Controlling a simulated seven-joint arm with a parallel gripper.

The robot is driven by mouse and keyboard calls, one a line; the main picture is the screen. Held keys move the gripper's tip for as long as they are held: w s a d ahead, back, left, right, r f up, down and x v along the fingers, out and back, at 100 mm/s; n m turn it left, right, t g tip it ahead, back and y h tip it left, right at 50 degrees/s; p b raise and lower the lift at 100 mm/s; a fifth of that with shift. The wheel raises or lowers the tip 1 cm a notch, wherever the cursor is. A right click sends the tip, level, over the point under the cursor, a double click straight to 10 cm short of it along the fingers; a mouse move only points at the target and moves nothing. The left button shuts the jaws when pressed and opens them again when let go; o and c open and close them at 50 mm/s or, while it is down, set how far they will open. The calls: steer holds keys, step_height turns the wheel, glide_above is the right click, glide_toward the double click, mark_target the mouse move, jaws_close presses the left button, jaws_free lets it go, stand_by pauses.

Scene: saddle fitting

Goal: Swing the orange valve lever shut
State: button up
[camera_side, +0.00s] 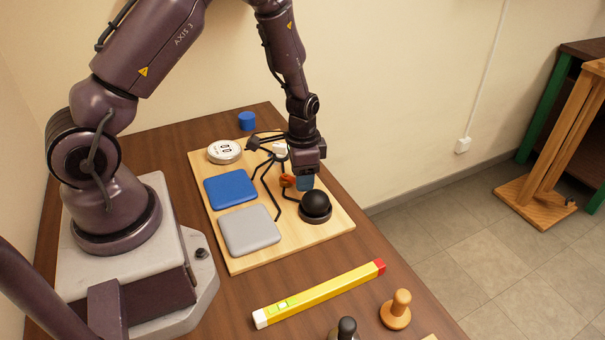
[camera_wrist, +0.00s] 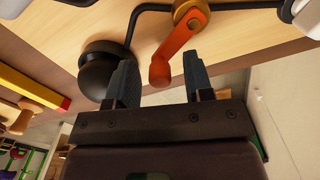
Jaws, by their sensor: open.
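The orange valve lever (camera_wrist: 178,45) hangs from a brass-coloured hub (camera_wrist: 190,14) on a black pipe in the wrist view. Its rounded free end points towards my gripper (camera_wrist: 158,62). My gripper is open, with one dark finger to each side of the lever's end. I see gaps on both sides and no clear contact. In the side view the lever (camera_side: 287,181) shows as a small orange piece just left of my gripper (camera_side: 304,184), whose fingers partly hide the area. The exact height between fingers and lever cannot be told.
A black dome (camera_side: 315,204) stands close to my fingers on the wooden board (camera_side: 335,221). Thin black pipes (camera_side: 267,185) run left of the lever. A blue pad (camera_side: 230,189), grey pad (camera_side: 249,230) and white gauge (camera_side: 224,151) lie further left. A yellow level (camera_side: 320,293) lies in front.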

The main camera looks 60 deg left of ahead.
jaws_close()
steer(key=shift+w+a, duration=0.1)
stand_by(0.3)
steer(key=n, duration=0.1)
steer(key=w+n, duration=0.1)
steer(key=n, duration=0.1)
steer(key=shift+a, duration=0.3)
steer(key=n, duration=0.2)
steer(key=a+n, duration=0.1)
steer(key=shift+w+a+n, duration=0.15)
steer(key=shift+w+n, duration=0.25)
steer(key=n, duration=0.1)
steer(key=a+n, duration=0.1)
steer(key=n, duration=0.1)
steer(key=a+n, duration=0.1)
steer(key=n, duration=0.1)
steer(key=shift+w, duration=0.2)
steer(key=shift+a, duration=0.1)
jaws_free()
